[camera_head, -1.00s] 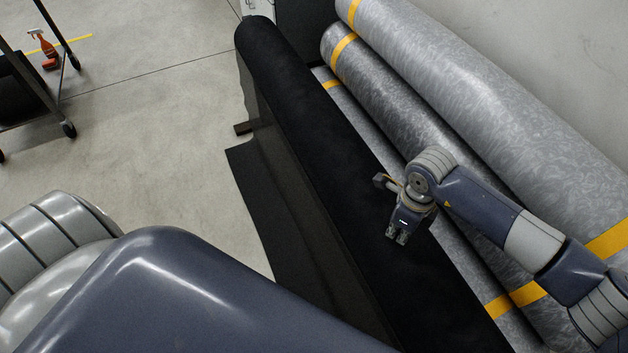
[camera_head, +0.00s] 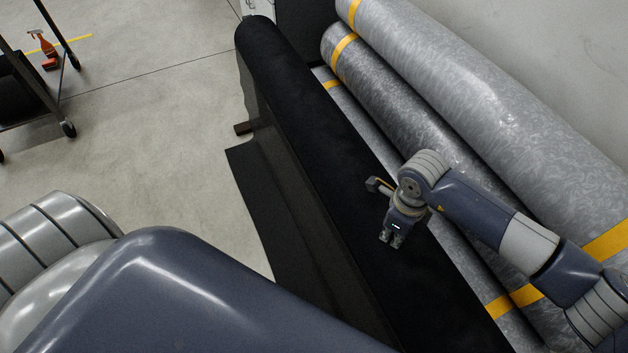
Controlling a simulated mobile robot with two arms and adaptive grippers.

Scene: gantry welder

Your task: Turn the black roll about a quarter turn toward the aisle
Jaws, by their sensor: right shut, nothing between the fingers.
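The black roll (camera_head: 318,128) is a long dark cylinder running from the upper middle to the lower right. A loose flap of its black sheet (camera_head: 262,195) hangs off its left side and spreads onto the floor. My right gripper (camera_head: 391,241) is shut and empty, its fingertips pointing down at the top of the roll past its middle. I cannot tell whether the fingertips touch the roll. My left gripper is out of view.
Grey rolls with yellow bands (camera_head: 480,85) lie along the right side, against the wall. A wheeled cart (camera_head: 40,95) and a red spray bottle (camera_head: 46,50) are at the upper left.

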